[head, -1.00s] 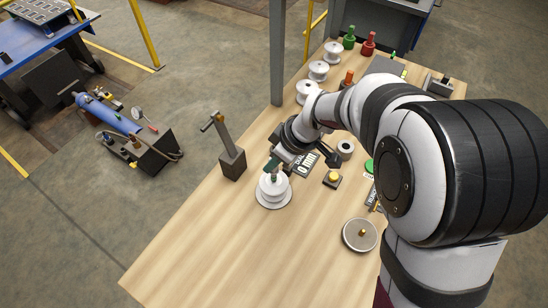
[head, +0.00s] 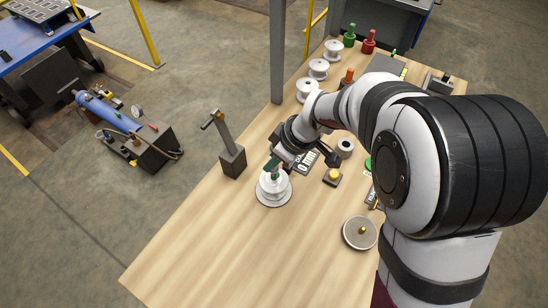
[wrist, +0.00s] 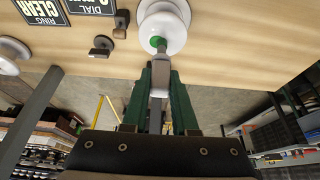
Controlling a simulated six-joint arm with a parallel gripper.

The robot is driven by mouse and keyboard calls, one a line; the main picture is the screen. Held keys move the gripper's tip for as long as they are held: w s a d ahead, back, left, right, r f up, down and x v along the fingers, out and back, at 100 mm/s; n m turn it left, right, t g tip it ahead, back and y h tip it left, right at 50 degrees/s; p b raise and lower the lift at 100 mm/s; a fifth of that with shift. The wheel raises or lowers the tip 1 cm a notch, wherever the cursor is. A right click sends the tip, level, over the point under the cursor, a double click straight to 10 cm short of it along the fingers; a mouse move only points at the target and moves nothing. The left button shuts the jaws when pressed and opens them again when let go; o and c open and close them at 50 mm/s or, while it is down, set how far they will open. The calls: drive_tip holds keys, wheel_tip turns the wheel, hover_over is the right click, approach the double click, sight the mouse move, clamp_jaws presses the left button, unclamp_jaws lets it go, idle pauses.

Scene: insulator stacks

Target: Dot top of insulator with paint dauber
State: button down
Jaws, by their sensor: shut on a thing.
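The white insulator stack (head: 273,192) stands upright on the table on a round base. In the wrist view its rounded white top (wrist: 162,22) is just ahead of my fingers. My gripper (head: 276,170) is directly over it, with green fingers that show in the wrist view (wrist: 158,88). They are shut on a slim grey paint dauber (wrist: 158,76). Green (wrist: 157,43) shows where the dauber's end meets the insulator's top. I cannot tell whether this is the dauber tip or paint on the insulator, and the exact contact is hidden.
A post on a dark block (head: 232,160) stands left of the stack. A yellow-button box (head: 333,177), a grey ring (head: 345,147) and a round metal plate (head: 360,233) lie to the right. More white insulators (head: 318,69) stand farther back. The front-left table (head: 215,245) is clear.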

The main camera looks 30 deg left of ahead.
idle(0.3)
drive_tip(key=shift+r, duration=3.45)
drive_tip(key=w+d+r+m+t+h, duration=0.1)
drive_tip(key=d+r+m, duration=0.2)
drive_tip(key=d+m, duration=0.3)
drive_tip(key=w+d+r+m+t+h, duration=0.2)
drive_tip(key=d+m, duration=0.4)
drive_tip(key=d, duration=0.8)
drive_tip(key=w+d+r+m+t+h, duration=0.1)
drive_tip(key=d+r+m, duration=0.3)
drive_tip(key=d, duration=0.7)
drive_tip(key=shift+w+r+m+t+h, duration=0.15)
drive_tip(key=shift+r+m+t+h, duration=0.2)
drive_tip(key=shift+m, duration=0.65)
